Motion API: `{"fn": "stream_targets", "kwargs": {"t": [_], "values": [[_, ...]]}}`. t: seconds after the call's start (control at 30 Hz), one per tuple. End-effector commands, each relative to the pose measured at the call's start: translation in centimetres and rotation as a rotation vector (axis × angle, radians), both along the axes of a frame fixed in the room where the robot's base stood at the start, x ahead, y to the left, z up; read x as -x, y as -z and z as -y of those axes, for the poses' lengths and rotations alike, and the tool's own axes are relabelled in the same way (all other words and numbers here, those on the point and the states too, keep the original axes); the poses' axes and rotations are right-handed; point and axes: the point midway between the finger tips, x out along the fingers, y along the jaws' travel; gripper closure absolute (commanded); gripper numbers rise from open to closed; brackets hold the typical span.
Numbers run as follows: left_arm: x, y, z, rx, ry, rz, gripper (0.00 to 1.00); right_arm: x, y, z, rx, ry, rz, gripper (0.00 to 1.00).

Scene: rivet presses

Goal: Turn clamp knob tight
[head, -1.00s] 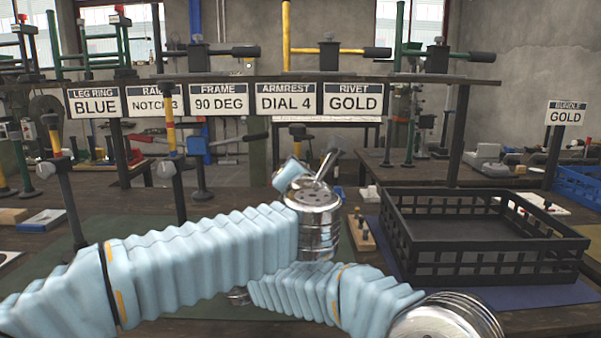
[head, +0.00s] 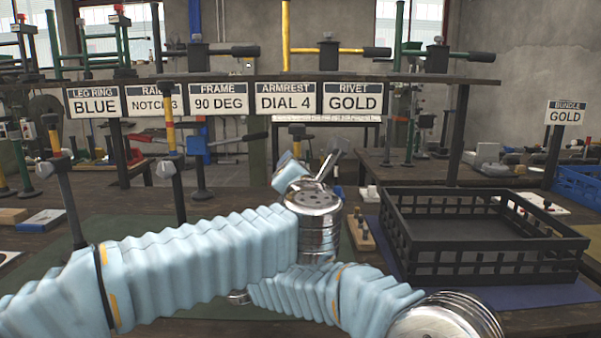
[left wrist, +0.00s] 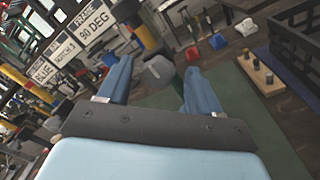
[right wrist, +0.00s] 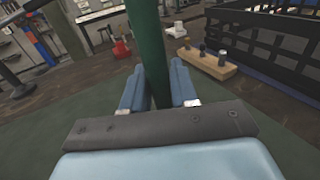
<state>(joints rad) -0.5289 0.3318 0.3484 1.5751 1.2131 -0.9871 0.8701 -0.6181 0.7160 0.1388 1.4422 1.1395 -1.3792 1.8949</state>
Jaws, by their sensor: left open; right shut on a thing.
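In the left wrist view, a grey rounded knob-like piece (left wrist: 157,73) shows between and just beyond the fingertips of my left gripper (left wrist: 157,82). The fingers are apart, and I cannot tell whether either touches it. A green bar shows beside this piece, partly hidden. In the right wrist view, my right gripper (right wrist: 157,84) is shut on an upright green post (right wrist: 145,45), one finger on each side. In the head view, my left arm's silver wrist and sleeve cover most of the work spot, and my right gripper is hidden behind them.
A black crate (head: 398,246) stands on a blue mat at the right. A wooden block with pegs (head: 361,232) lies left of it. A green mat (head: 125,228) covers the table middle. Posts and clamps stand at the left, below the sign rail (head: 430,84).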

Motion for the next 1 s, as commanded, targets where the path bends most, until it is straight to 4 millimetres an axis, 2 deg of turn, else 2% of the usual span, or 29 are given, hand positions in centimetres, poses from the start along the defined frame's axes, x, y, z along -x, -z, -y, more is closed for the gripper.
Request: {"fn": "stream_targets", "kwargs": {"t": [0.2, 0.4, 0.8, 0.83, 1.0], "values": [[3.9, -0.1, 0.2, 0.000, 0.002, 0.002, 0.36, 0.0, 0.0, 0.0, 0.000, 0.000, 0.001, 1.00], [6.4, 0.0, 0.4, -0.001, 0.001, 0.001, 0.36, 0.0, 0.0, 0.0, 0.000, 0.000, 0.001, 1.00], [6.8, 0.0, 0.4, 0.000, 0.000, 0.000, 0.36, 0.0, 0.0, 0.0, 0.000, 0.000, 0.001, 1.00], [6.8, 0.0, 0.4, 0.000, 0.000, 0.000, 0.36, 0.0, -0.1, 0.0, -0.001, 0.000, 0.003, 0.69], [6.8, 0.0, 0.4, 0.000, 0.000, 0.000, 0.36, 0.0, -0.1, 0.0, 0.000, 0.000, 0.001, 0.43]]}}
